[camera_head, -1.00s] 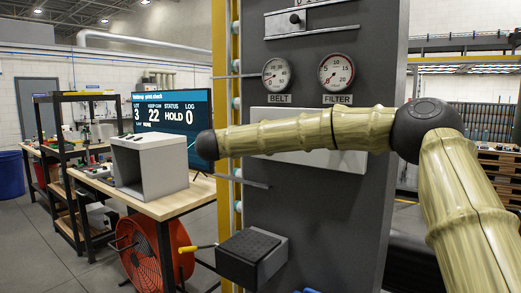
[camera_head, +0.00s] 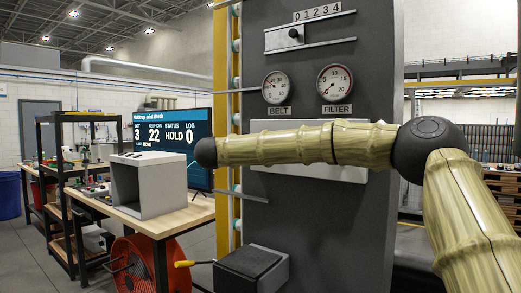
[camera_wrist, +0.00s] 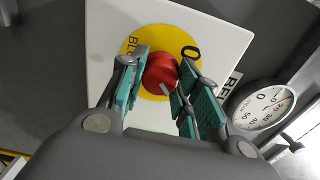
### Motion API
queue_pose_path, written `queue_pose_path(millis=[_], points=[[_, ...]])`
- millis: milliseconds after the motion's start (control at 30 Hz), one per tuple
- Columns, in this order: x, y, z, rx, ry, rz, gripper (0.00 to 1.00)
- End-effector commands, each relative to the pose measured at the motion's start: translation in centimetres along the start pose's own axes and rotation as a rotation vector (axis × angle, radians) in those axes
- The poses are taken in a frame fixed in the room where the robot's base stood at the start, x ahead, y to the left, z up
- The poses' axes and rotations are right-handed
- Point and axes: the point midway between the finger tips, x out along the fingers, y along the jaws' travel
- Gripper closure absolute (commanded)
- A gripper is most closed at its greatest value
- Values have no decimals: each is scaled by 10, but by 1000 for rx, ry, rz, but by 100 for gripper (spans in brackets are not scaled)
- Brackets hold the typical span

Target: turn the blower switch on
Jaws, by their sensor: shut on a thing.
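The blower switch is a red knob (camera_wrist: 160,72) with a pale pointer mark, set on a yellow disc (camera_wrist: 130,46) on a white plate. My gripper (camera_wrist: 163,70) is closed around the red knob, with a teal-padded finger on each side. The pale mark shows at the knob's lower edge, away from the "0". In the head view my arm covers the switch and gripper, and only parts of the white plate (camera_head: 280,126) show.
The dark panel carries the BELT gauge (camera_head: 276,87) and the FILTER gauge (camera_head: 335,83), with a slider (camera_head: 297,36) above. A black block (camera_head: 252,267) juts out below. On the left stand a workbench with a grey box (camera_head: 150,190), a screen reading HOLD and a red fan (camera_head: 140,265).

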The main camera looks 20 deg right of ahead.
Motion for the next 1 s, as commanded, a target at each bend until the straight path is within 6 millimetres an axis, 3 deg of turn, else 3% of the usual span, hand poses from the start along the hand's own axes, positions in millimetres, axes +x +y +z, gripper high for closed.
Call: queue_pose_path(millis=[133, 167, 267, 667, 1000], points=[[0, 2, 0, -2, 0, 1, 92], [0, 2, 0, -2, 0, 1, 64], [0, 1, 0, -2, 0, 1, 46], [-4, 0, 0, -1, -1, 0, 45], [-54, 0, 1, -2, -3, -1, 45]])
